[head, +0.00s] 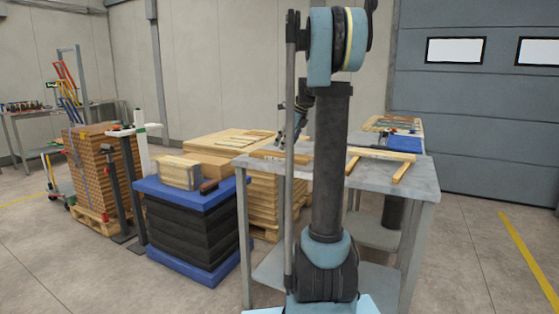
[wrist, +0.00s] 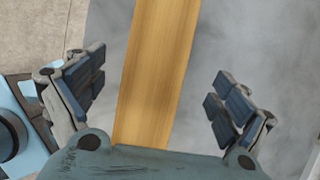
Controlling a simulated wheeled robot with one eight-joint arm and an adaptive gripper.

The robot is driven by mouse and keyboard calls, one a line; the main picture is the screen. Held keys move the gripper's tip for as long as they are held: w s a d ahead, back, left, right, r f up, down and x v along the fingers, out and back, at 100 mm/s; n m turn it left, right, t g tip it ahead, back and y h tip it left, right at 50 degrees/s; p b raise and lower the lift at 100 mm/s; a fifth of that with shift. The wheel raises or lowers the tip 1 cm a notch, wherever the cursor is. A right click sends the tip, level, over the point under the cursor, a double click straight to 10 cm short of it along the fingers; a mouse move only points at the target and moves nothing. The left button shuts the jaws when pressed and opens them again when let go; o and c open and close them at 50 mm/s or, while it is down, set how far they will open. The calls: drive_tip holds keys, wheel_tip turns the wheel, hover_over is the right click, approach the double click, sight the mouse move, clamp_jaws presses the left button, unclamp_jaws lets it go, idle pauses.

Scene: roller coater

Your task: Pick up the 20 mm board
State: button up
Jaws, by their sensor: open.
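A long light-brown wooden board (wrist: 155,45) lies on the grey table and runs up through the wrist view; its thickness cannot be read there. In the head view a board (head: 272,154) lies at the left end of the grey table (head: 416,183), partly behind my arm. My gripper (wrist: 159,80) is open above the board, with one finger pad to each side and a gap on both sides. It holds nothing. In the head view my arm hides most of the gripper.
A U-shaped wooden frame (head: 380,155) lies on the table's right part. A blue-topped black stack (head: 195,228) stands left of the table, carrying a wooden block (head: 180,172). Stacked timber (head: 96,178) stands further left. The floor to the right is clear.

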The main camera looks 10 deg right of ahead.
sight(281, 155)
drive_tip(key=x, duration=0.4)
drive_tip(key=shift+s+f, duration=0.15)
drive_tip(key=shift+f, duration=0.3)
drive_tip(key=c, duration=1.4)
drive_tip(key=shift+r, duration=0.1)
